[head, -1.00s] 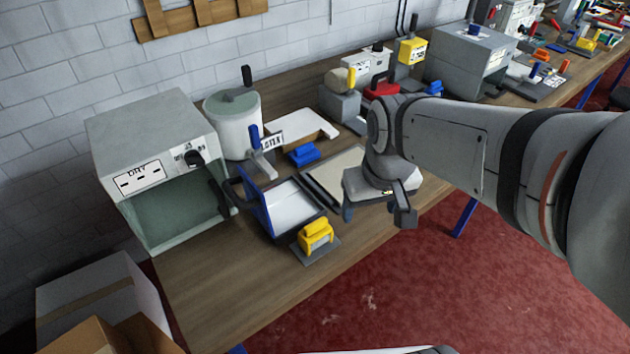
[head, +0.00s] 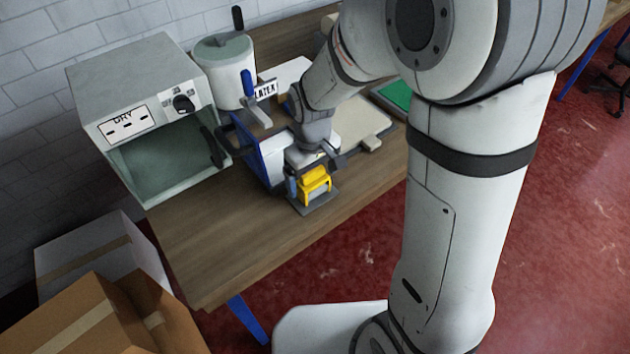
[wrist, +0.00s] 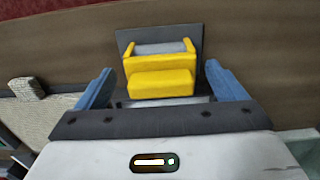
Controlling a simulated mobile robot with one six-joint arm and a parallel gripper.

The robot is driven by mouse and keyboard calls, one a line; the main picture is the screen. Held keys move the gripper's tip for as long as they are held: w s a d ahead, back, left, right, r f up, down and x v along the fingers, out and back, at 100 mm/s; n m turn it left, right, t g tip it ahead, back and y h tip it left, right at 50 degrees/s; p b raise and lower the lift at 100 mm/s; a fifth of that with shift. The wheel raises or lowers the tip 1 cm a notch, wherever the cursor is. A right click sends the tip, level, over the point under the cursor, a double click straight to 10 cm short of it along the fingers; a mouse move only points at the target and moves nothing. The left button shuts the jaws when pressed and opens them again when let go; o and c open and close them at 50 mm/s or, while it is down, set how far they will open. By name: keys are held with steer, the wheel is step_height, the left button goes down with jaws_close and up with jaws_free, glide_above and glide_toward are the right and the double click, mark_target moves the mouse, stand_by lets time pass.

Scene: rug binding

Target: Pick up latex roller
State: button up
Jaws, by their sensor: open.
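The latex roller (head: 314,181), a yellow frame with a yellow block handle, sits on a dark grey stand (head: 318,204) near the bench's front edge. In the wrist view the roller (wrist: 161,83) is centred, with a grey cylinder between its yellow arms. My gripper (head: 316,172) is above and just behind it in the head view. In the wrist view my gripper (wrist: 160,76) is open, its blue fingers on either side of the yellow handle with gaps on both sides. The gripper is empty.
A blue-edged tray (head: 271,160) stands close behind the gripper. The grey DRY oven (head: 140,90) and a lidded pot (head: 225,75) are at left and back. A beige panel (head: 357,127) lies to the right. The front-left bench top (head: 220,240) is clear.

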step_height(320, 180, down, 2)
steer(key=shift+f, duration=0.25)
steer(key=shift+c, duration=0.5)
steer(key=c, duration=1.2)
steer(key=shift+o, duration=0.2)
step_height(320, 180, up, 10)
steer(key=shift+r, duration=0.1)
steer(key=o, duration=0.6)
steer(key=shift+c, duration=0.2)
steer(key=c, duration=0.3)
